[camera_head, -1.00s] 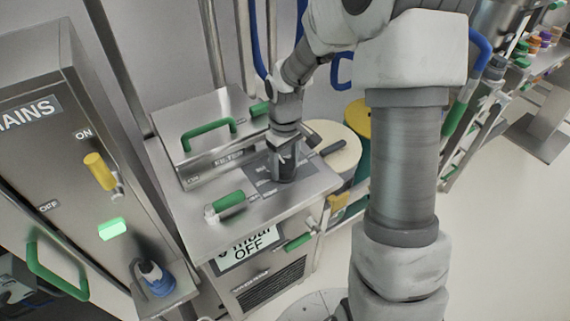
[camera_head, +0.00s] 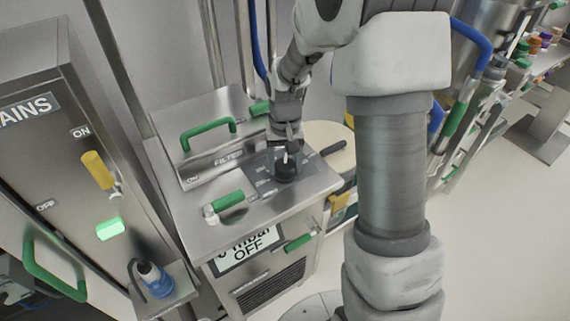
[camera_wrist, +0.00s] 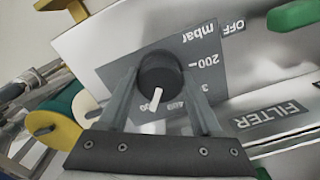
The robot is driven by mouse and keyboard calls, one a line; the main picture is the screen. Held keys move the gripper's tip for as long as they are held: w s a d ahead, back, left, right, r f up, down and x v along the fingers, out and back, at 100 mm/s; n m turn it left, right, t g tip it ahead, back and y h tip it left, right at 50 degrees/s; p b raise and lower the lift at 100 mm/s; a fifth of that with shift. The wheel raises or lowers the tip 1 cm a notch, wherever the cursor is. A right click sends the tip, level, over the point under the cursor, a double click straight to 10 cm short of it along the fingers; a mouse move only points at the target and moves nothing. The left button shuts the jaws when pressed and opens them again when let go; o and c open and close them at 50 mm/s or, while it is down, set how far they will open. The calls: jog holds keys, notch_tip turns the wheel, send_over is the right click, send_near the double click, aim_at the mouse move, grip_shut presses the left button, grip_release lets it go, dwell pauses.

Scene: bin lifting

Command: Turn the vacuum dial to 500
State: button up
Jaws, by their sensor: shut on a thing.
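The vacuum dial (camera_wrist: 160,76) is a round black knob with a white pointer on a dark scale plate (camera_wrist: 215,55). In the wrist view, the plate shows "mbar", "200" and partly hidden numbers. The pointer lies toward the lower edge of the plate, beside a number ending in "00" whose first digit is hidden. My gripper (camera_wrist: 160,78) is shut on the dial, with one finger on each side. In the head view, the dial (camera_head: 286,173) sits on the steel cabinet top under my gripper (camera_head: 286,160). The display (camera_head: 248,249) on the cabinet front reads "mbar" and "OFF", its upper line partly cut off.
A FILTER box with a green handle (camera_head: 209,132) stands behind the dial. A green-handled lever (camera_head: 228,200) lies in front left. The MAINS cabinet (camera_head: 50,160) with a yellow switch stands at left. Free floor shows at right.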

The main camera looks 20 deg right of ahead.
aim_at(285, 164)
jog(key=shift+r, duration=0.1)
dwell(0.3)
jog(key=o, duration=1.4)
notch_tip(285, 164, up, 17)
jog(key=p, duration=0.2)
jog(key=shift+r+p, duration=0.15)
jog(key=shift+p, duration=0.2)
jog(key=shift+r, duration=0.1)
jog(key=s+r+t+p, duration=0.1)
jog(key=s+r+t, duration=0.1)
jog(key=s, duration=0.4)
jog(key=s+r+n+t+p, duration=0.1)
jog(key=s+r, duration=0.3)
jog(key=s, duration=0.3)
jog(key=s+r+n+t+p, duration=0.1)
jog(key=s+r+t, duration=0.1)
jog(key=s, duration=0.5)
jog(key=shift+s+r+t, duration=0.2)
jog(key=shift+r+t, duration=0.1)
jog(key=shift+r, duration=0.15)
